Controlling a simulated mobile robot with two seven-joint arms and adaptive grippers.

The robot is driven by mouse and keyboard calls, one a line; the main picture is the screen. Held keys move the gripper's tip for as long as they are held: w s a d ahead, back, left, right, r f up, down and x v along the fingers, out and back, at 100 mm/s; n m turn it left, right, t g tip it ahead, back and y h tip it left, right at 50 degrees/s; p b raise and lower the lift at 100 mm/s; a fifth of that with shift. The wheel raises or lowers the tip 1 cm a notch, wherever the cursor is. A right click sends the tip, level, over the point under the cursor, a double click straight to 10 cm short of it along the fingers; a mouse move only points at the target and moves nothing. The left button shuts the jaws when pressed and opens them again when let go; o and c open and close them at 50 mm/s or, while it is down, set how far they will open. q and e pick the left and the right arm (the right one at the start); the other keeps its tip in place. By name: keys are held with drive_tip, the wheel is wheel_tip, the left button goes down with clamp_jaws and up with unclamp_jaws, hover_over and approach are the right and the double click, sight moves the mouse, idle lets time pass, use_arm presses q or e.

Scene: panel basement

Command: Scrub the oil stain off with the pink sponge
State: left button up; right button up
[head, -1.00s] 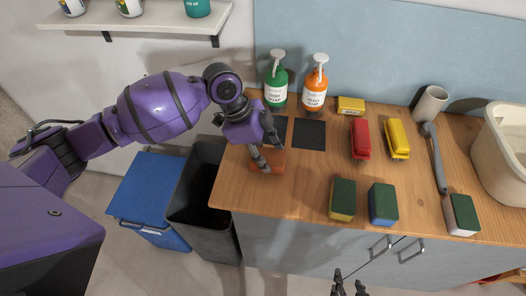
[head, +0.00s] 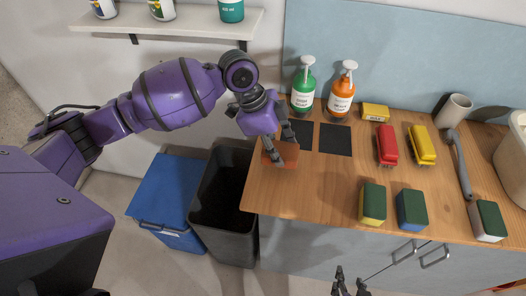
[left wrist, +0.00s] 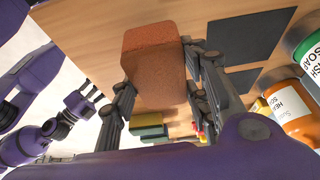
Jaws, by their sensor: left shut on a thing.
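My left gripper (head: 282,145) is shut on a reddish-orange block (head: 287,153) at the counter's left end. In the left wrist view the block (left wrist: 154,60) sits between both fingers, its face plain and slightly grainy. It looks like a sponge, and no other pink sponge is in view. I cannot tell if it touches the wood. No oil stain is clearly visible; the gripper and block hide part of the counter. My right gripper (head: 348,284) is at the bottom edge in front of the cabinet, fingers apart and empty.
The front left counter is clear.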

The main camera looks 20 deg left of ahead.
use_arm(q)
drive_tip(key=shift+r, duration=2.3)
drive_tip(key=shift+w, duration=0.1)
